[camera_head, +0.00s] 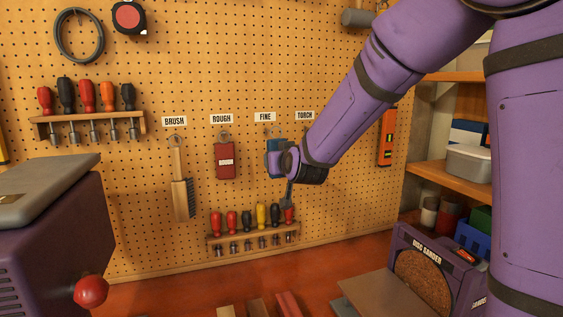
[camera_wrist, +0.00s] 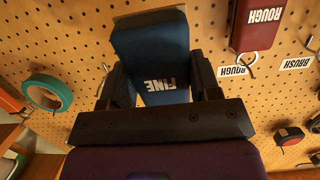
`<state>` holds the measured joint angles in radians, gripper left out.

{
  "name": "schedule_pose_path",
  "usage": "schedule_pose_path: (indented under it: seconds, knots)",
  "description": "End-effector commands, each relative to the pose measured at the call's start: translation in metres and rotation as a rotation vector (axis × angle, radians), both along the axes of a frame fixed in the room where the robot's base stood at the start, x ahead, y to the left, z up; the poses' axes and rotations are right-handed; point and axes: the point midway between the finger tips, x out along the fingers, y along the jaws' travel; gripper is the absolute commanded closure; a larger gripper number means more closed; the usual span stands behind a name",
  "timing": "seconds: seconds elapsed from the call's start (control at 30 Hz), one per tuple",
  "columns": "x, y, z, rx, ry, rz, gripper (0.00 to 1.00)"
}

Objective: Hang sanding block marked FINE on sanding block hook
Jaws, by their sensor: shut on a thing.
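The blue sanding block marked FINE (camera_wrist: 150,45) is between the two fingers of my gripper (camera_wrist: 162,78), which is shut on it. Its white lettering appears upside down in the wrist view. In the head view the block (camera_head: 274,158) is upright at the pegboard, just below the FINE label (camera_head: 265,117), partly covered by my gripper (camera_head: 284,163). The sanding block hook under that label is mostly hidden, and I cannot tell whether the block's top is on it.
A dark red block marked ROUGH (camera_head: 225,160) hangs to the left, with a brush (camera_head: 181,185) beyond it. A screwdriver rack (camera_head: 252,238) is below. The TORCH label (camera_head: 305,115) is close on the right, beside my arm. A disc sander (camera_head: 440,270) stands at lower right.

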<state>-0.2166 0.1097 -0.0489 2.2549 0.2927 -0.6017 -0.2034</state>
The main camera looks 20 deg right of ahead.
Motion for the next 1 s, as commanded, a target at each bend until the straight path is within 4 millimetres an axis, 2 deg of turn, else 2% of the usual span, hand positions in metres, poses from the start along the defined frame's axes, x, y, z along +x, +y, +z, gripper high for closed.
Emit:
schedule_pose_path:
  seconds: [1.0]
  knots:
    - [0.052,0.000,-0.004,0.000,0.000,0.000,0.99]
